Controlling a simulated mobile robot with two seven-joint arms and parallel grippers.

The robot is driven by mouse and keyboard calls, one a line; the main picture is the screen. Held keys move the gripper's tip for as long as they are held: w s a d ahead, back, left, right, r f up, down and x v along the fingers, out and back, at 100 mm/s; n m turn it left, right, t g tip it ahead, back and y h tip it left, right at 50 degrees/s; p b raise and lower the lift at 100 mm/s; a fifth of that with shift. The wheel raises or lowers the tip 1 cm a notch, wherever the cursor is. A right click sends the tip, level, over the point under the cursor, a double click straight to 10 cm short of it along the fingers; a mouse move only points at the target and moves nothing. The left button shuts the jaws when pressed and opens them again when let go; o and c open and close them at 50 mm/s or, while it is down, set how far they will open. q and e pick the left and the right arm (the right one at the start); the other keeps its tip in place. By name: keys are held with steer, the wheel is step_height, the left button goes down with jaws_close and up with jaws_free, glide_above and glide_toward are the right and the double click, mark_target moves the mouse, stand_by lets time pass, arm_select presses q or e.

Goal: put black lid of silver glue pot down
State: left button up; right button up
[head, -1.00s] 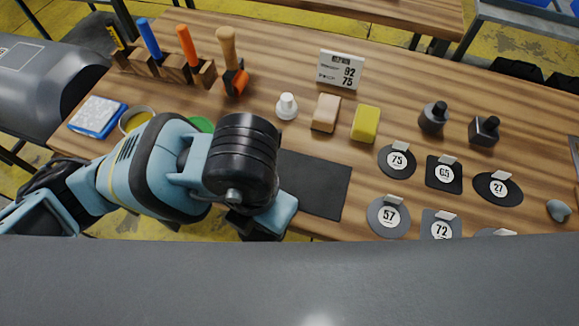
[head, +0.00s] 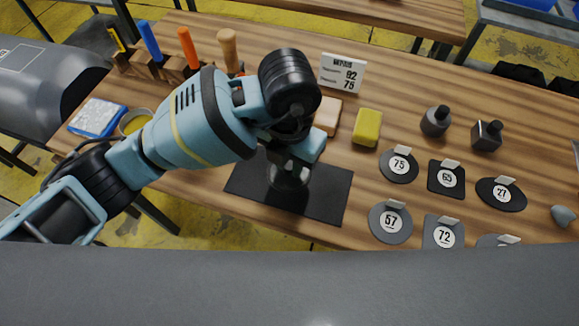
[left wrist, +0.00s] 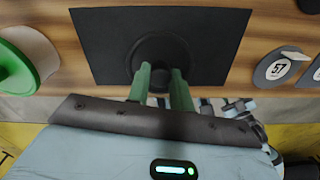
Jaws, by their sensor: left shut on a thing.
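My left gripper (head: 291,160) is over the black mat (head: 325,200) on the front part of the wooden table. It is shut on the black lid (head: 288,180), a dark round disc partly hidden by the gripper in the head view. In the left wrist view the lid (left wrist: 160,48) shows between and beyond the green fingers (left wrist: 160,78), within the outline of the mat (left wrist: 215,30). I cannot tell whether the lid touches the mat. A silver pot with yellow contents (head: 134,122) stands open at the left. My right gripper is not in view.
A green-topped container (left wrist: 18,62) is left of the mat in the wrist view. A yellow block (head: 367,127) and a number sign (head: 342,73) stand behind the mat. Numbered dark plates (head: 391,222) lie to its right. A blue-edged box (head: 97,117) is far left.

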mark_target(290, 163)
arm_select(q)
steer(key=shift+w+f, duration=0.15)
steer(key=shift+f, duration=1.6)
steer(key=shift+f, duration=0.2)
steer(key=o, duration=0.9)
steer(key=shift+o, duration=0.2)
steer(key=shift+r, duration=0.15)
step_height(290, 163, up, 12)
steer(key=shift+r+p, duration=0.1)
steer(key=shift+p, duration=0.55)
